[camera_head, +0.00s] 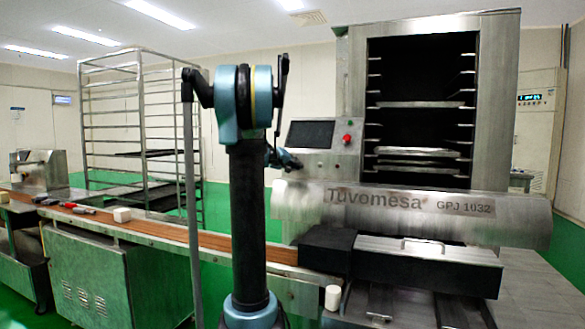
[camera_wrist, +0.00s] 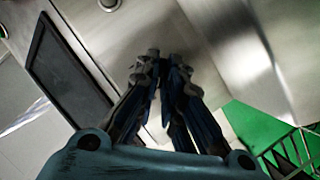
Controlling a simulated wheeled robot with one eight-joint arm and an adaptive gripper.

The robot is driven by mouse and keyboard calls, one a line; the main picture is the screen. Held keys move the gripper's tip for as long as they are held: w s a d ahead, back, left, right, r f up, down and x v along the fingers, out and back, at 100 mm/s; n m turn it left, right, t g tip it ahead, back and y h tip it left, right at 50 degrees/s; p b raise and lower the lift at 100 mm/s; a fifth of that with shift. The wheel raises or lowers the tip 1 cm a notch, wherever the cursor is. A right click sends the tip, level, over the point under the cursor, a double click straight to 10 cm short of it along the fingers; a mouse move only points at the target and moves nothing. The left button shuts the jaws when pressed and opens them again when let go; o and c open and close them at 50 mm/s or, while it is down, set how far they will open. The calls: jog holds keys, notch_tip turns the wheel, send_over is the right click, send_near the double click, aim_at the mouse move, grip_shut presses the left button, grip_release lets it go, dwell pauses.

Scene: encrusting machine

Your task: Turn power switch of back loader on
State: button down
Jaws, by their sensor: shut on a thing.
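The back loader (camera_head: 350,200) is a steel machine marked "Tuvomesa GPJ 1032", with a sloped control panel (camera_head: 318,165). The panel holds a dark screen (camera_head: 311,134) and a red button (camera_head: 347,138). My gripper (camera_head: 287,161) is at the panel's lower left, below the screen. In the wrist view my gripper (camera_wrist: 161,66) has its fingertips close together at the panel face, beside the dark screen (camera_wrist: 65,72). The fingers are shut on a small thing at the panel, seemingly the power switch. The fingertips hide it, so its position cannot be read.
A black box (camera_head: 430,265) with a handled steel top juts out below the loader. Green floor shows to the right in the wrist view.

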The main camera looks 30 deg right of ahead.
jog(key=shift+w, duration=0.1)
jog(key=m, duration=0.1)
jog(key=m+t+y, duration=0.1)
jog(key=m+y, duration=0.1)
jog(key=m, duration=0.1)
jog(key=shift+d+r+t, duration=0.15)
jog(key=shift+d+t, duration=0.1)
jog(key=shift+t, duration=0.05)
jog(key=m+t+y, duration=0.1)
jog(key=m, duration=0.1)
jog(key=m+t+y, duration=0.1)
jog(key=shift+s+d+m, duration=0.15)
jog(key=shift+s+m, duration=0.15)
jog(key=shift+m, duration=0.1)
jog(key=shift+m+t+y, duration=0.4)
jog(key=shift+m+t, duration=0.3)
jog(key=shift+m, duration=0.4)
jog(key=shift+m+t+y, duration=0.4)
jog(key=shift+m+t, duration=0.2)
jog(key=shift+m, duration=0.4)
jog(key=shift+f, duration=0.2)
jog(key=c, duration=1.7)
grip_release()
